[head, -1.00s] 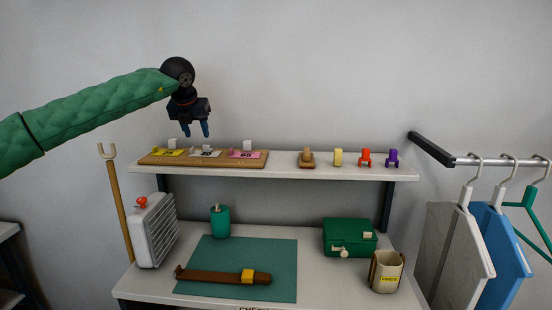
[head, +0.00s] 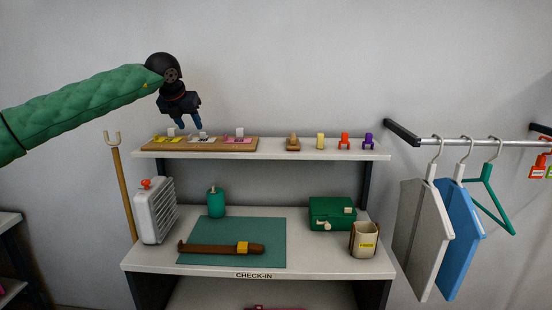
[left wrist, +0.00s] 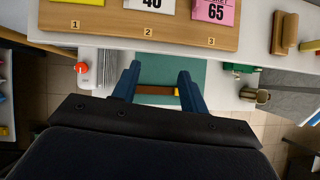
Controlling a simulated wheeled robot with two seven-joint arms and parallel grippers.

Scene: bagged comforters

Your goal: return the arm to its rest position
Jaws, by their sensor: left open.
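My left arm, in a green quilted sleeve, comes in from the left in the head view. My left gripper (head: 190,123) is open and empty, pointing down just above the upper shelf (head: 275,154), over the wooden ticket board (head: 243,149). In the left wrist view, its two blue fingers (left wrist: 157,84) stand apart with nothing between them. Beyond them lie the green mat and part of the brown strap-like bar. The ticket board (left wrist: 120,28) shows at the top, with numbered places and yellow, white and pink tickets. My right gripper is not seen.
The check-in desk (head: 300,255) holds a white heater (head: 155,210), a teal canister (head: 216,203), a green box (head: 331,213) and a cup (head: 363,240). A rail (head: 480,143) with hanging bags (head: 422,235) stands at right. A forked pole (head: 123,190) stands at left.

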